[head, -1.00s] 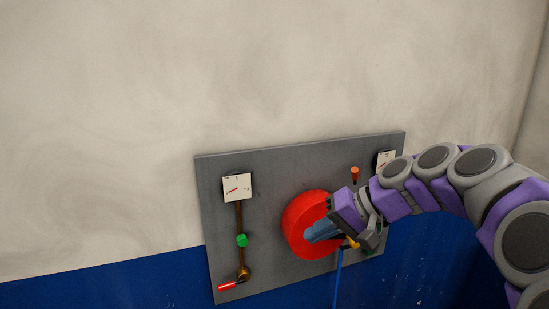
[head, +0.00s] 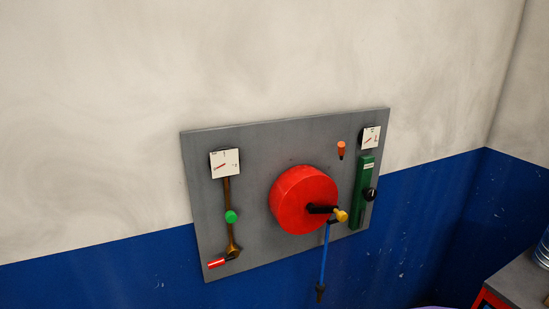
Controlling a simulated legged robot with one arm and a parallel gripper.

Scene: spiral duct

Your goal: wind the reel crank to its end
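The red reel (head: 296,199) is mounted on the grey wall panel (head: 262,153), right of the panel's middle. Its black crank arm (head: 321,209) points right from the hub and ends in a yellow knob (head: 341,215). A blue hose (head: 324,256) hangs from below the crank to a dark end piece. My gripper is out of view, and nothing touches the crank. A small purple shape, likely part of my arm, shows at the bottom edge.
Right are an orange peg (head: 341,149), another gauge (head: 370,138) and a green box (head: 361,192) with a black knob. A grey-topped cabinet (head: 524,280) stands lower right.

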